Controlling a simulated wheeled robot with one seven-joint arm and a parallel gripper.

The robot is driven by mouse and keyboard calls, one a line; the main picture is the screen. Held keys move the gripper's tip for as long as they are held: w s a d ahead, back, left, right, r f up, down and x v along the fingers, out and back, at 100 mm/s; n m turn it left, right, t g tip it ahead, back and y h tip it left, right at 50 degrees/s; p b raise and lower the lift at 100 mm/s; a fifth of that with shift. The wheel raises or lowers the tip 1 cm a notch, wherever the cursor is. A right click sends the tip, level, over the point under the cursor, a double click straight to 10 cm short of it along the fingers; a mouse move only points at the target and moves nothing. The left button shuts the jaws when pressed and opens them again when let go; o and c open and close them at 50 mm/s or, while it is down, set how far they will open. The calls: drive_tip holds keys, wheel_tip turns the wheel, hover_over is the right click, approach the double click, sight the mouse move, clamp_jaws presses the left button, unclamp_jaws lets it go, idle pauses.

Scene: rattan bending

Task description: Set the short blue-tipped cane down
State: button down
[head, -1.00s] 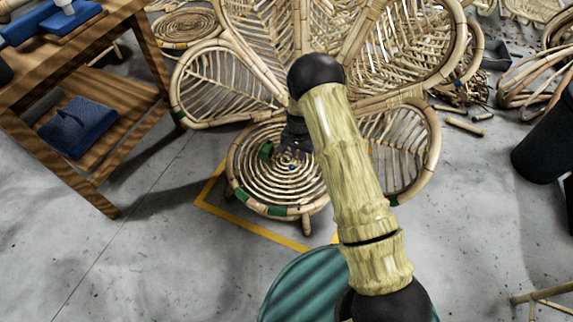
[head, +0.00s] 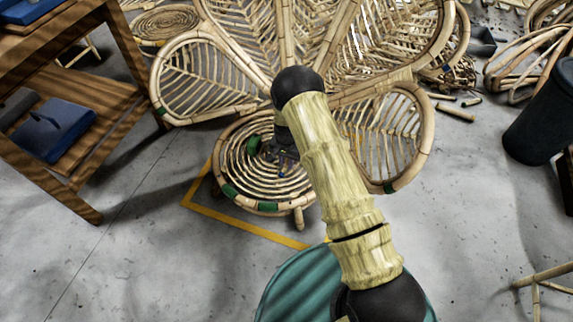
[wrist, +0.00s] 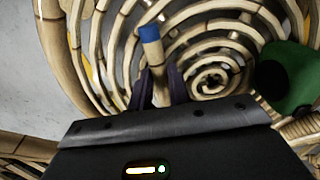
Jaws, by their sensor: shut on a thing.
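The short blue-tipped cane (wrist: 151,50) stands between the two dark fingers of my gripper (wrist: 160,88) in the wrist view. Its blue tip points away from the gripper body, and the fingers are shut on it. Below it is the round spiral rattan seat (wrist: 189,38) of a large petal-backed chair. Whether the cane touches the seat I cannot tell. The cane is too small to make out clearly there.
A green roll-like object (wrist: 290,76) lies on the seat, right of the cane in the wrist view. The chair's woven back petals (head: 210,80) rise close behind. A wooden workbench (head: 75,180) stands left, a dark bin (head: 540,125) right.

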sight(286, 163)
drive_tip(key=shift+f, duration=0.25)
drive_tip(key=c, duration=1.3)
unclamp_jaws()
wheel_tip(286, 163, up, 12)
drive_tip(key=p, duration=0.7)
drive_tip(key=shift+r, duration=0.15)
